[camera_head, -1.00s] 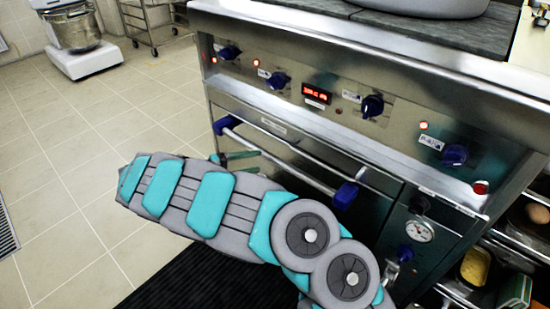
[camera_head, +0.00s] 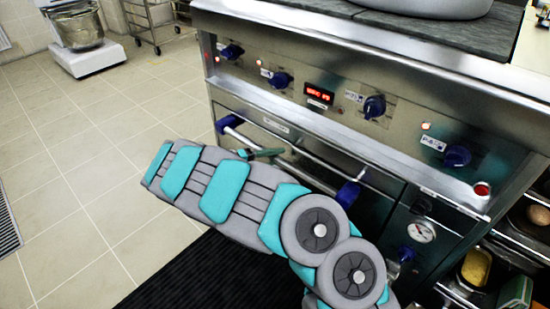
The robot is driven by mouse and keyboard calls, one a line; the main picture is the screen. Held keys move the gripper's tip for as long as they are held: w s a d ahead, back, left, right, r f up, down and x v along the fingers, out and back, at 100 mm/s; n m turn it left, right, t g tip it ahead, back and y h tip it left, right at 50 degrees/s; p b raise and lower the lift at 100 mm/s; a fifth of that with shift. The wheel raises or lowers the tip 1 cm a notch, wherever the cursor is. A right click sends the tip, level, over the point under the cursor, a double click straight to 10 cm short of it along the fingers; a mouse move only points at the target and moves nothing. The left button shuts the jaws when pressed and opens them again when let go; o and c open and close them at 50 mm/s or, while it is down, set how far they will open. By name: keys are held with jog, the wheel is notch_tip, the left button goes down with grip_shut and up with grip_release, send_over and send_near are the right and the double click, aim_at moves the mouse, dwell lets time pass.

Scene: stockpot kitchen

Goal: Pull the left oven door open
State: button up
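The left oven door (camera_head: 312,146) is the steel front below the knob panel and looks shut. Its handle is a long steel bar (camera_head: 312,171) on blue end mounts (camera_head: 229,123). My arm lies across the front of the oven and hides the lower part of the door. A small dark green and teal part of my gripper (camera_head: 262,153) shows past my arm, at the handle bar, nearer its left end. Most of the gripper is hidden behind my arm, so I cannot see its fingers clearly or whether they touch the bar.
Blue knobs (camera_head: 375,106) and a red display (camera_head: 319,93) line the panel above. A gauge (camera_head: 421,231) sits right of the door. Shelves with food (camera_head: 476,267) stand far right.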

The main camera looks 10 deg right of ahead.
grip_shut()
dwell(1.1)
